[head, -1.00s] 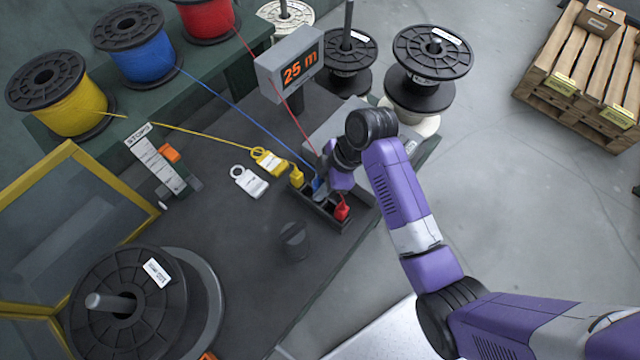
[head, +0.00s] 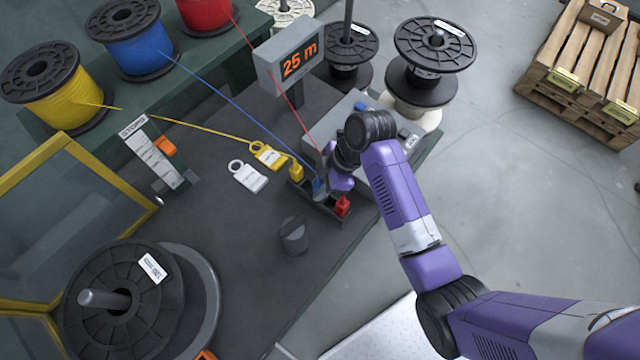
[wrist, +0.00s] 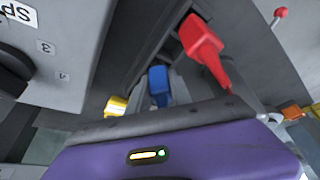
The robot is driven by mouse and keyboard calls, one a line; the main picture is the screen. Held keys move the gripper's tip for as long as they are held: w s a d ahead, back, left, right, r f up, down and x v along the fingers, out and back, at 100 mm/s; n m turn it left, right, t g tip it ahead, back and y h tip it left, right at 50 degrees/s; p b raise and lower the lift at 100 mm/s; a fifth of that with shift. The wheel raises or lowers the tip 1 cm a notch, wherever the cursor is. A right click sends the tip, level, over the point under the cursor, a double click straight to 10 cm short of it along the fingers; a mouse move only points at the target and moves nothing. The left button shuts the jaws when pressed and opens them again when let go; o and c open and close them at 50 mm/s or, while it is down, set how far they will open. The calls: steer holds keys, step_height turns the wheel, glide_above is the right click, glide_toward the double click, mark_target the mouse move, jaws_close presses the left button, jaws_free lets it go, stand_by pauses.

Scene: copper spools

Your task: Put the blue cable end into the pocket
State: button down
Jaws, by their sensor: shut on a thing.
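The blue cable end (head: 317,184) is in my gripper (head: 321,190), at the middle of the dark pocket holder (head: 325,214). In the wrist view the blue end (wrist: 158,84) shows between the grey fingers (wrist: 166,90), which are shut on it. A yellow cable end (head: 297,171) stands at the holder's left end and a red one (head: 342,206) at its right end. The blue end is between these two. Its lower part is hidden, so I cannot tell how deep it sits. The blue cable (head: 235,104) runs back to the blue spool (head: 135,42).
Yellow (head: 268,155) and white (head: 248,177) tags lie left of the holder. A dark knob (head: 293,236) stands in front of it. The display reading 25 m (head: 292,56) is behind. A large black spool (head: 125,310) stands front left.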

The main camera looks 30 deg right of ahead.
steer(key=c, duration=1.1)
jaws_free()
steer(key=shift+r, duration=0.1)
steer(key=v, duration=0.7)
steer(key=shift+d+r, duration=0.15)
steer(key=shift+r, duration=0.15)
steer(key=shift+s, duration=0.1)
